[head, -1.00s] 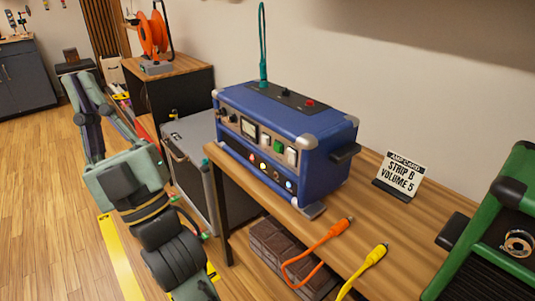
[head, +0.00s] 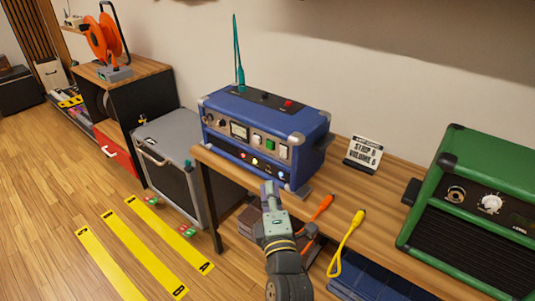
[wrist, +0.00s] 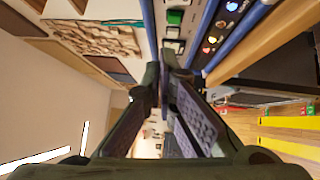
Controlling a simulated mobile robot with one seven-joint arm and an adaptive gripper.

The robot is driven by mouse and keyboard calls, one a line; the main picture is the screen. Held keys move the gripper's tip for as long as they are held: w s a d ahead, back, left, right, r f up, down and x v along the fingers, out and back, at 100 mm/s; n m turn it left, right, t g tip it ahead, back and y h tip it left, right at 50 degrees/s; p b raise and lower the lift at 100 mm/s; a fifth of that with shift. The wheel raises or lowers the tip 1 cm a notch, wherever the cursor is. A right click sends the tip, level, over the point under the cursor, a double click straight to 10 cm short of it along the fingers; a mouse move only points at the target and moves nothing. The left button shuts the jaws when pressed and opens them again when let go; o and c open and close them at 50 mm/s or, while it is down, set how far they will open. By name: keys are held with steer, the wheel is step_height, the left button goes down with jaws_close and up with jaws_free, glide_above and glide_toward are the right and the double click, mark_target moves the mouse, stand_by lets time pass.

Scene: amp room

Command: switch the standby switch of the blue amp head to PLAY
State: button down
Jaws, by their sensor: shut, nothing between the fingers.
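The blue amp head (head: 300,130) stands on the wooden bench. Its front panel has knobs, a meter (head: 239,130), a white rocker switch (head: 257,140), a green rocker switch (head: 270,144) and a row of coloured lamps (head: 255,161). Labels are too small to read, so I cannot tell which switch is standby or its position. My gripper (head: 268,188) is shut and empty, in front of and below the panel's right half. In the wrist view its fingertips (wrist: 168,66) point toward the panel, near the green switch (wrist: 174,17); contact cannot be told.
A green amp (head: 485,200) stands at the bench's right, with a card (head: 363,153) between the amps. Yellow strips (head: 140,250) mark the open floor.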

steer(key=shift+s+d+f, duration=0.1)
steer(key=shift+d+f, duration=0.25)
steer(key=shift+f, duration=0.05)
steer(key=b+x, duration=0.1)
steer(key=b, duration=0.2)
steer(key=b+x, duration=0.2)
steer(key=b, duration=0.1)
steer(key=b+x, duration=0.1)
steer(key=b, duration=0.2)
steer(key=shift+w+a+f, duration=0.15)
steer(key=shift+w+f, duration=0.15)
steer(key=shift+w, duration=0.05)
steer(key=b, duration=0.2)
steer(key=shift+w+b, duration=0.1)
steer(key=shift+b, duration=0.25)
